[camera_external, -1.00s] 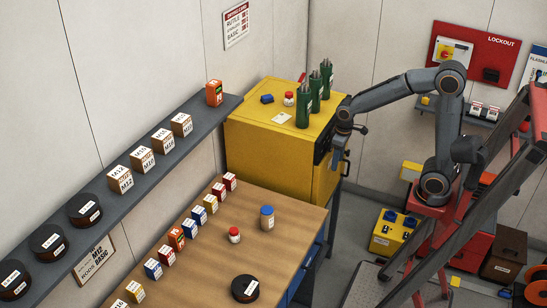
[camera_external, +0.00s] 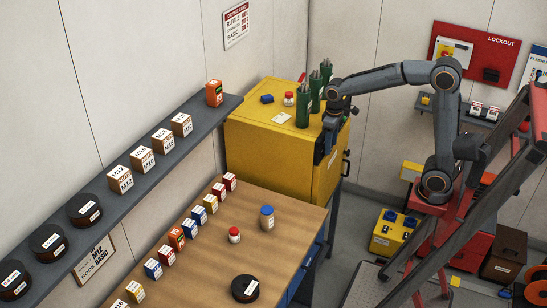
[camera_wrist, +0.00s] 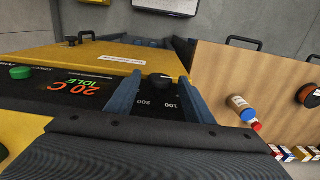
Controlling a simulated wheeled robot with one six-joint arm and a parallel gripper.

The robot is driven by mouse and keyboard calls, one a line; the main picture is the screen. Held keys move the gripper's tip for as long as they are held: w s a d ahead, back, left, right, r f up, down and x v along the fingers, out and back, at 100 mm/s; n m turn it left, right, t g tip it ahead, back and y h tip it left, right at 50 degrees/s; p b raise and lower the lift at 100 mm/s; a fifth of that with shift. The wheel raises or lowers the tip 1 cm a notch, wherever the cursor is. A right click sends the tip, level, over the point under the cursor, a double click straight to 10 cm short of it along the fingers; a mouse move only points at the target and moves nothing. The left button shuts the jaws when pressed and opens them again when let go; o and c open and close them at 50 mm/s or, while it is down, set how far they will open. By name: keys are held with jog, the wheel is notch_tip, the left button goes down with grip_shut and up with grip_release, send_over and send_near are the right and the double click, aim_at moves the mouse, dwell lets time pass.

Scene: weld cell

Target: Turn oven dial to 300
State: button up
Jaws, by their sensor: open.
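The yellow oven (camera_external: 262,150) stands against the back wall in the external view. Its dark control panel shows in the wrist view, with a lit display (camera_wrist: 83,85) reading 20 C and IDLE. The black dial (camera_wrist: 160,82) is on that panel, beside printed marks of which 100 and 200 are readable. I cannot tell its exact setting, and no 300 mark is readable. My gripper (camera_wrist: 160,76) is open, with one finger on each side of the dial; contact is not clear. In the external view my gripper (camera_external: 326,146) is at the oven's front upper edge and hides the dial.
A green button (camera_wrist: 20,73) is on the panel. A wooden workbench (camera_external: 205,265) with boxes and jars stands in front, left of my arm.

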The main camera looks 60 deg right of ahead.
jog(key=shift+f, duration=0.35)
jog(key=c, duration=1)
jog(key=shift+s+d+y+p, duration=0.1)
jog(key=shift+d+y+p, duration=0.2)
jog(key=shift+y+p, duration=0.65)
jog(key=shift+f+y, duration=0.1)
jog(key=shift+y, duration=1.25)
jog(key=o, duration=1)
jog(key=shift+d, duration=0.1)
